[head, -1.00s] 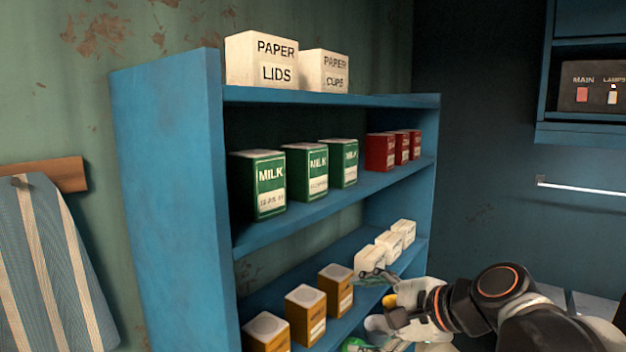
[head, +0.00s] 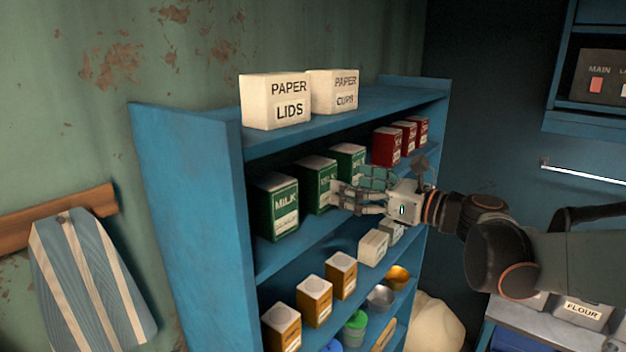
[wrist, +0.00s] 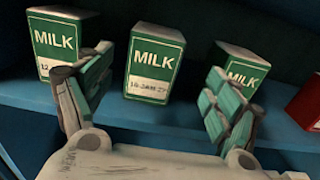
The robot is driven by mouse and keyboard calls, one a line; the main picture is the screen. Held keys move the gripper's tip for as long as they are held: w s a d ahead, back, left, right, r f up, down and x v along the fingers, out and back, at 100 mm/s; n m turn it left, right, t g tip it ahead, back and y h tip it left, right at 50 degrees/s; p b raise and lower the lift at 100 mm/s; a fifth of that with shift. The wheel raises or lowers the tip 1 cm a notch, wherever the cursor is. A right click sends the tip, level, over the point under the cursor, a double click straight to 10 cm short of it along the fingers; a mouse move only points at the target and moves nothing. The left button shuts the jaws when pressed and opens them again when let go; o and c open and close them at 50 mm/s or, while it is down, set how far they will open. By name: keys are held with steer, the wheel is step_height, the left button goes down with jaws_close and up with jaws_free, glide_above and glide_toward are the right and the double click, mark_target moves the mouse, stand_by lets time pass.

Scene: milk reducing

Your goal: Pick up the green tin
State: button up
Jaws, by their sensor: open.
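Three green milk tins stand in a row on the middle shelf: the left one (head: 277,208), the middle one (head: 314,185) and the right one (head: 350,160). In the wrist view the middle tin (wrist: 153,62) is centred between my open fingers, a little beyond them. The left tin (wrist: 60,38) and the right tin (wrist: 241,68) show behind the fingers. My gripper (head: 350,188) is open and empty at the front of the middle shelf. It partly hides the middle and right tins in the head view. The middle tin's label has a date line.
Red tins (head: 388,146) stand to the right on the same blue shelf unit (head: 187,200). White boxes (head: 372,246) and ochre tins (head: 315,300) are on the shelf below. Paper lids (head: 275,102) and paper cups (head: 333,92) boxes sit on top.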

mark_target(330, 178)
steer(key=x, duration=0.4)
steer(key=shift+w+a+p, duration=0.1)
steer(key=shift+a+p, duration=0.05)
steer(key=shift+p, duration=0.15)
steer(key=shift+s+r+p+x, duration=0.15)
steer(key=shift+p+x, duration=0.3)
steer(key=shift+x, duration=0.9)
steer(key=shift+s+r+p+x, duration=0.1)
steer(key=shift+p+x, duration=0.35)
steer(key=shift+x, duration=0.95)
steer(key=shift+s+a, duration=0.1)
steer(key=shift+s, duration=0.05)
steer(key=shift+c, duration=0.3)
steer(key=c, duration=1.5)
steer(key=shift+o, duration=0.2)
